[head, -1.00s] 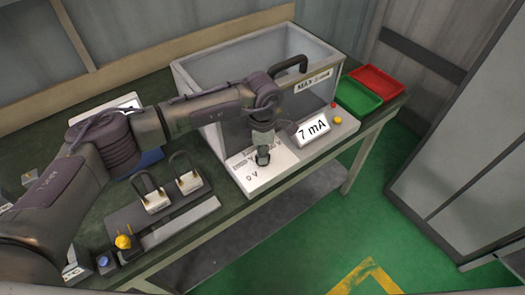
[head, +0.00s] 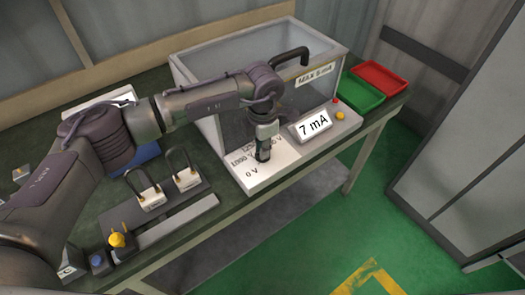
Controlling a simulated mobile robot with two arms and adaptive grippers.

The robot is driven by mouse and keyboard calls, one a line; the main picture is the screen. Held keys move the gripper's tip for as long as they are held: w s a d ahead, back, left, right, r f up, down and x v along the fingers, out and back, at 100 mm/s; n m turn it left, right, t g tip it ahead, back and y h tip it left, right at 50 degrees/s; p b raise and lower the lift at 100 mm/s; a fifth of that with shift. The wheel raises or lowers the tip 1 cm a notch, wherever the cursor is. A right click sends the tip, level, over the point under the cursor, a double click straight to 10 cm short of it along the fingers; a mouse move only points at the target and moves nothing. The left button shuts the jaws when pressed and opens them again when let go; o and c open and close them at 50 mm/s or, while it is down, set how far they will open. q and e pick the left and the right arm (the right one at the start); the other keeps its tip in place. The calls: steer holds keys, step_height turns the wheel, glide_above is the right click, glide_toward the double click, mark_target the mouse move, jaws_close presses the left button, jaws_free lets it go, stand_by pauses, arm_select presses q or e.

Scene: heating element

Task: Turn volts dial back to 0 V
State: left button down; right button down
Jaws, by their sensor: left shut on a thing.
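The test unit (head: 262,178) stands on the bench with a white sloped front panel. The panel carries printed voltage marks, with "0 V" at its lower left and "1000" above it. My left gripper (head: 264,152) points down onto the panel and is shut on the volts dial. The dial is mostly hidden by the gripper, so its pointer cannot be read. A display (head: 313,125) to the right of the gripper reads 7 mA. My right gripper is not in view.
A clear-walled box with a black handle (head: 290,56) rises behind the panel. A red tray (head: 382,76) and a green tray (head: 361,93) lie to the right.

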arm_select(q)
steer(key=n+b, duration=0.2)
steer(key=n, duration=0.2)
steer(key=shift+b, duration=0.3)
steer(key=shift+n+b, duration=0.7)
steer(key=shift+n, duration=1)
steer(key=shift+r, duration=0.1)
steer(key=c, duration=1.2)
jaws_free()
steer(key=shift+o, duration=0.2)
step_height(320, 180, up, 12)
